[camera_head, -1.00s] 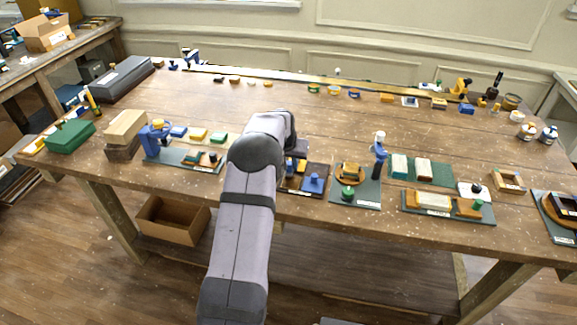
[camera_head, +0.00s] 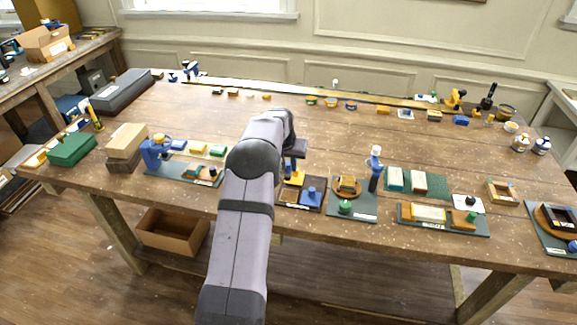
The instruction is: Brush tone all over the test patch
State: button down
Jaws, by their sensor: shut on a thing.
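My gripper (camera_head: 297,148) is at the far end of my arm, above a dark board near the middle of the table's front edge. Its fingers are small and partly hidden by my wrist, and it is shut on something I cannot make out. Under it the dark board (camera_head: 316,207) carries a yellow piece (camera_head: 295,178) and a blue block (camera_head: 311,196). I cannot tell whether the gripper or what it holds touches the yellow piece. I cannot pick out the test patch or a brush for certain; my arm hides part of this area.
Right of the dark board stands a green-grey board (camera_head: 352,213) with a round wooden piece (camera_head: 347,187) and an upright blue, white-topped tool (camera_head: 375,165). Left of my arm is another board (camera_head: 176,170) with a blue stand (camera_head: 152,153). The table's middle (camera_head: 350,125) is mostly clear.

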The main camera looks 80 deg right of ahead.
jog(key=shift+r+p, duration=0.55)
jog(key=shift+r, duration=0.55)
